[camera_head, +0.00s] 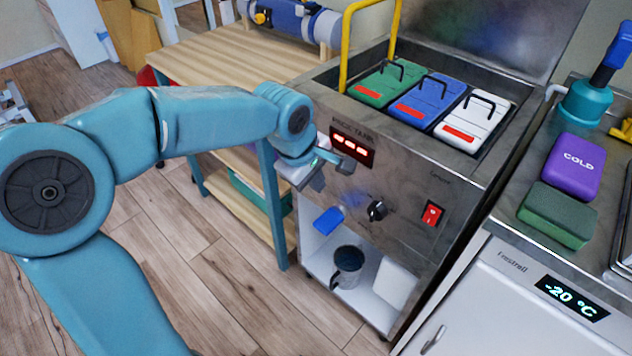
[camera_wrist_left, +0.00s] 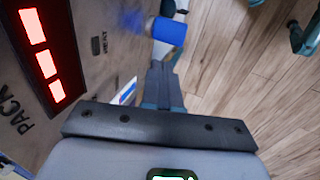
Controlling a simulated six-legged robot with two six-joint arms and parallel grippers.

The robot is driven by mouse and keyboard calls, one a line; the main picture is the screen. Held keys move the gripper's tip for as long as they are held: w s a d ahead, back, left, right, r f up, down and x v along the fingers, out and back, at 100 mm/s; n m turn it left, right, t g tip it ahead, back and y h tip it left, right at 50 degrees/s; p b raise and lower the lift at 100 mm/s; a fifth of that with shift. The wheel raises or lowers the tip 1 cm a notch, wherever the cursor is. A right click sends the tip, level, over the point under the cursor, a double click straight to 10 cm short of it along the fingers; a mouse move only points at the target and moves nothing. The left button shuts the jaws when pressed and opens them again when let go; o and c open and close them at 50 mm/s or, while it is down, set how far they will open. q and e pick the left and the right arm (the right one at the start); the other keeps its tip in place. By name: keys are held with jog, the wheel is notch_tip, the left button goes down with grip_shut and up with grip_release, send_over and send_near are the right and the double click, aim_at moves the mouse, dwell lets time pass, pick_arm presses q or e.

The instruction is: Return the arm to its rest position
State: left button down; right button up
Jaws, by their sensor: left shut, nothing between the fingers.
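My left arm is teal and reaches in from the left in the head view. Its left gripper (camera_head: 317,182) is beside the front panel of the steel pack tank (camera_head: 405,185), just below the red display (camera_head: 352,146). In the left wrist view the fingers of this gripper (camera_wrist_left: 163,75) are together and hold nothing. A blue tab (camera_head: 328,220) on the tank front is just below the gripper; it also shows beyond the fingertips in the left wrist view (camera_wrist_left: 168,30). I cannot tell whether the gripper touches the panel. My right gripper is not in view.
A black knob (camera_head: 377,210) and red switch (camera_head: 432,213) are on the panel. A dark mug (camera_head: 347,264) stands on the shelf below. Green, blue and white handled packs sit in the tank top. A wooden table (camera_head: 215,55) is behind my arm. Floor is clear below.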

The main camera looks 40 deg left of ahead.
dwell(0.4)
pick_arm(q)
jog(key=g, duration=0.3)
send_over(322, 226)
jog(key=s+d, duration=0.3)
jog(key=s, duration=0.1)
notch_tip(322, 226, down, 10)
jog(key=s+d+f+m+h, duration=0.1)
jog(key=s+d+f+m, duration=0.4)
jog(key=f, duration=0.3)
jog(key=s+d+f+m+h, duration=0.1)
jog(key=s+d+f+m, duration=0.35)
jog(key=f, duration=0.35)
jog(key=s+d+f+m+h, duration=0.2)
jog(key=s+d+f+m, duration=0.25)
jog(key=f, duration=0.35)
notch_tip(322, 226, up, 22)
jog(key=m+p, duration=0.1)
jog(key=p, duration=2)
jog(key=shift+w+d+f+g+p, duration=0.2)
jog(key=shift+w+g+p, duration=0.1)
jog(key=shift+w, duration=0.1)
